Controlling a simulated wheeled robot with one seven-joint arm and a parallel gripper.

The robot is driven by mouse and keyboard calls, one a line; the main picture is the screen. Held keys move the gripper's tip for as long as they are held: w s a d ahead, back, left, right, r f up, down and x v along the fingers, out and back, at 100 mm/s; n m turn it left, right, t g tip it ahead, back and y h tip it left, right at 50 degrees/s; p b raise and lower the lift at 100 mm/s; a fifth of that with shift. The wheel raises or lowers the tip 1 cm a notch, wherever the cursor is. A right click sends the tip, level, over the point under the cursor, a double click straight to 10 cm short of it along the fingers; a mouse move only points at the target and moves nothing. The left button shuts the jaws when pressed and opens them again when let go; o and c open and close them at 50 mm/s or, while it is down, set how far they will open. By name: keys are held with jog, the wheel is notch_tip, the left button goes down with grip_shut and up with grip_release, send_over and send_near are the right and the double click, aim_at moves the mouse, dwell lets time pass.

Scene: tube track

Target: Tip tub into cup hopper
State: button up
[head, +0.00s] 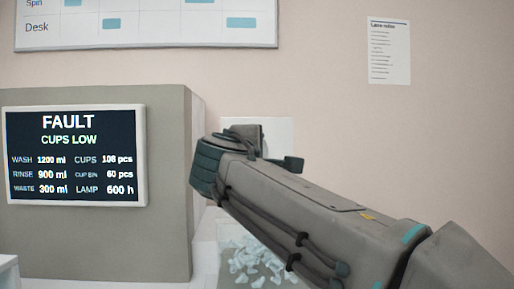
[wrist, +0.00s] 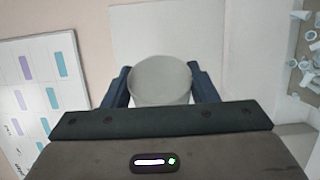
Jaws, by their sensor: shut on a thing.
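The tub (wrist: 160,78) is a pale grey round vessel in the middle of the wrist view. My gripper (wrist: 160,92) is shut on it, with one dark finger on each side. I see one round end of the tub; whether it is open or has anything in it, I cannot tell. In the head view my arm covers the tub and the fingers. The cup hopper (head: 229,284) shows low in the head view, partly behind my arm, with many small pale cups (head: 250,262) in it. Cups also show at the right edge of the wrist view (wrist: 308,60).
A grey cabinet (head: 165,150) stands at the left with a screen (head: 75,155) reading FAULT, CUPS LOW. A pale panel (head: 282,132) is behind my wrist. A chart (head: 150,22) and a paper notice (head: 389,52) are on the wall. The upper middle is free.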

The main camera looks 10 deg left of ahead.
jog(key=shift+r+n+p, duration=0.15)
jog(key=shift+n+p, duration=0.15)
jog(key=shift+p, duration=0.25)
jog(key=shift+n+g+p, duration=0.3)
jog(key=shift+n+p, duration=0.3)
jog(key=shift+p, duration=0.45)
jog(key=n+p, duration=0.1)
jog(key=p, duration=0.2)
jog(key=shift+n+g, duration=0.3)
jog(key=shift+f+n+p, duration=0.3)
jog(key=shift+f, duration=0.05)
jog(key=shift+r+n+p, duration=0.15)
jog(key=shift+n+p, duration=0.25)
jog(key=shift+p, duration=0.5)
jog(key=n+g+h+p, duration=0.1)
jog(key=n+p, duration=0.1)
jog(key=p, duration=0.3)
jog(key=shift+d, duration=0.1)
jog(key=shift+f+n, duration=0.3)
jog(key=shift+n, duration=0.2)
jog(key=shift+r+g+p, duration=0.15)
jog(key=shift+g+p, duration=0.15)
jog(key=shift+p, duration=0.4)
jog(key=shift+d+n+p, duration=0.1)
jog(key=shift+n+p, duration=0.5)
jog(key=shift+p, duration=0.45)
